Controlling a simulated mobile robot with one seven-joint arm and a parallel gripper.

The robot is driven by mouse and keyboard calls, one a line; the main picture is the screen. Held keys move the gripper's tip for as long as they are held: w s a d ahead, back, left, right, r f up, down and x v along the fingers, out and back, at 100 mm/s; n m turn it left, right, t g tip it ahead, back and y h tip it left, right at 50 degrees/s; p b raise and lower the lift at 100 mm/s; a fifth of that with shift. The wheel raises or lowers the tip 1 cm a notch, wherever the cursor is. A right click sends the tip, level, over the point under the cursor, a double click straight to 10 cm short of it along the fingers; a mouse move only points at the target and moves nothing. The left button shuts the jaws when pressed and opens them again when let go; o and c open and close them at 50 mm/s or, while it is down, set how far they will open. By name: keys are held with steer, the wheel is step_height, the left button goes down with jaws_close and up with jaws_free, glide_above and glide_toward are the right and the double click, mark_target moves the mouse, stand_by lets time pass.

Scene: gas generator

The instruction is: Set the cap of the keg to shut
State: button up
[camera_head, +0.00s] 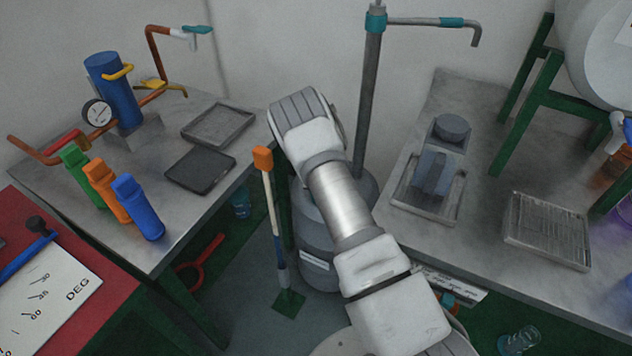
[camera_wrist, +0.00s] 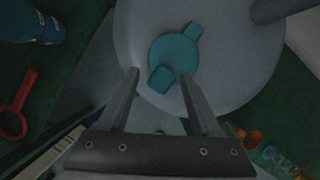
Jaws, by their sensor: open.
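The grey keg (camera_head: 312,255) stands on the floor between the two tables, partly hidden behind my arm in the head view. In the wrist view the keg's pale top (camera_wrist: 235,65) fills the upper middle. Its round teal cap (camera_wrist: 174,50) has two tabs, one at the upper right and one blocky at the lower left. The cap is hidden in the head view. My gripper (camera_wrist: 159,73) is open, its fingertips over the keg top on either side of the lower-left tab, apart from it in the picture. I cannot tell the height gap.
A grey pole (camera_head: 368,100) with a teal-banded spout rises behind the keg. A broom-like tool with an orange top (camera_head: 263,158) stands left of the keg. The left table (camera_head: 150,245) and right table (camera_head: 385,205) flank it closely. A red tool (camera_wrist: 18,105) lies at the left.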

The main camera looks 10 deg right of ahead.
steer(key=p+v, duration=0.3)
steer(key=v, duration=1.3)
steer(key=shift+r, duration=0.2)
steer(key=shift+a, duration=0.1)
steer(key=s+a+r+n+y, duration=0.1)
steer(key=s+a+r+n, duration=0.15)
steer(key=r+n, duration=0.5)
steer(key=s+a+r+n+y, duration=0.2)
steer(key=s+r+n, duration=0.2)
steer(key=r, duration=0.6)
steer(key=s+a+r+n+y, duration=0.1)
steer(key=s+a+r+n, duration=0.15)
steer(key=r+n, duration=0.45)
steer(key=s+d+r+n+h, duration=0.1)
steer(key=s+r+n, duration=0.2)
steer(key=s+n, duration=0.3)
steer(key=s+d+r+n+h, duration=0.1)
steer(key=s+d+r+n, duration=0.1)
steer(key=s+r+n, duration=0.2)
steer(key=s+d+r+n+t+h+p, duration=0.1)
steer(key=s+r+n, duration=0.3)
steer(key=s+n, duration=0.5)
steer(key=s+d, duration=0.1)
steer(key=s, duration=0.4)
steer(key=shift+n, duration=0.35)
steer(key=shift+r, duration=0.1)
